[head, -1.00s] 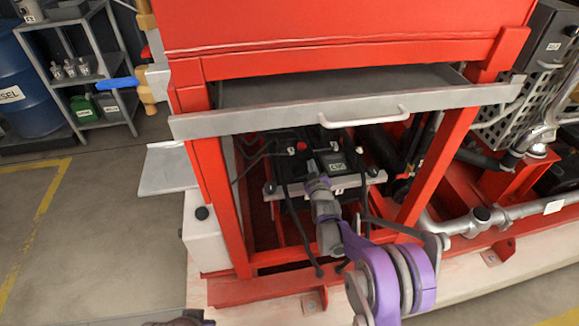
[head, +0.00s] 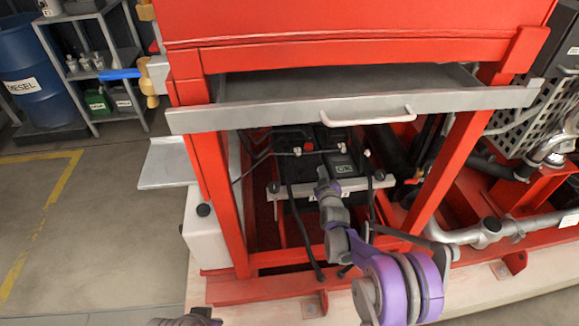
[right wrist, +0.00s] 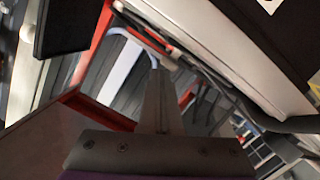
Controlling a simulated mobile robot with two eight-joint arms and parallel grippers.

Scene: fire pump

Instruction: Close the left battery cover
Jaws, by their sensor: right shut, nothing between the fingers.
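A black battery (head: 344,166) with a white label sits inside the red frame, below a grey tray. A red cap (head: 308,146) and small bright terminal fittings show on its top. I cannot make out a separate left cover or its angle. My right gripper (head: 322,173) reaches in from below, its tip at the battery's front left part and hiding some of it. It is shut and empty; its narrow shut fingers also show in the right wrist view (right wrist: 158,88). Contact cannot be told. Only a bit of my left arm shows at the bottom edge.
The grey tray (head: 250,118) with a pale handle (head: 368,118) overhangs the battery. Red posts stand on both sides, and a pale clamp bar (head: 380,182) crosses the battery's front. Black cables hang in front. Pipes (head: 520,232) lie to the right.

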